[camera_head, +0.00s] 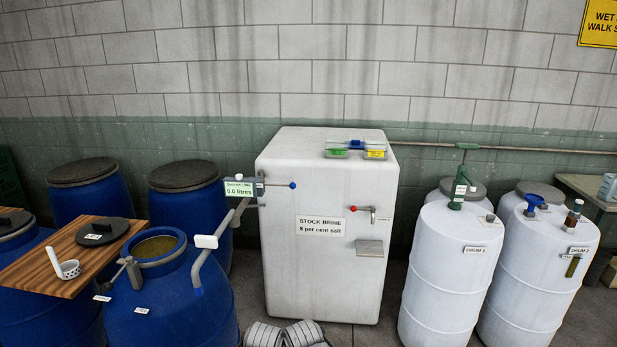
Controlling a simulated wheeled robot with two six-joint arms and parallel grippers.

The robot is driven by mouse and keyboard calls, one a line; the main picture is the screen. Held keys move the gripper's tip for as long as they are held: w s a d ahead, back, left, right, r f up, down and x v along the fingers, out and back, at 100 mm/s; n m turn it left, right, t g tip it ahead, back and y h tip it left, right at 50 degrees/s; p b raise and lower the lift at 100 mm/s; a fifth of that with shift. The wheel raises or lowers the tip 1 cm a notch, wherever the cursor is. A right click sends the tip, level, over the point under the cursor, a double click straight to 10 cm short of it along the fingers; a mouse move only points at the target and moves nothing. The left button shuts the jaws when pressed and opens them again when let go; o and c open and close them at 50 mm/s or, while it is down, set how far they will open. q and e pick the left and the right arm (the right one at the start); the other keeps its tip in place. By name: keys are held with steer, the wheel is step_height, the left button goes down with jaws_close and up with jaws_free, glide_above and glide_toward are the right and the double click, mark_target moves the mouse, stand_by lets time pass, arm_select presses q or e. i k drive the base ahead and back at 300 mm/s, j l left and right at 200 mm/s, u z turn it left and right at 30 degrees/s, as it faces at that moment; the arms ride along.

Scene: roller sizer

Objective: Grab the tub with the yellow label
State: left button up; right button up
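A small tub with a yellow label (375,154) sits on top of the white stock brine tank (277,230), near the right end of the tank's top. A similar tub with a green label (337,153) stands close to its left. Blue parts show on top of and between the two tubs; they are too small to make out. I cannot identify either of my grippers in the head view, and nothing is seen holding the yellow-label tub.
Blue drums (185,207) stand at left, one bearing a wooden board (75,262) with a small cup (67,269). White drums (447,270) stand at right. A pipe (510,150) runs along the wall. Grey ribbed shapes (285,334) show at the bottom edge.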

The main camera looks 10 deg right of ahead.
mark_target(374, 148)
steer(key=i+l, duration=0.25)
steer(key=l, duration=0.2)
steer(key=i+l, duration=0.25)
steer(key=l, duration=0.15)
steer(key=i+l, duration=0.2)
steer(key=l, duration=0.25)
steer(key=i+l, duration=0.25)
steer(key=l, duration=0.2)
steer(key=i+l, duration=0.25)
steer(key=l, duration=0.15)
steer(key=i+l, duration=0.25)
steer(key=l, duration=0.2)
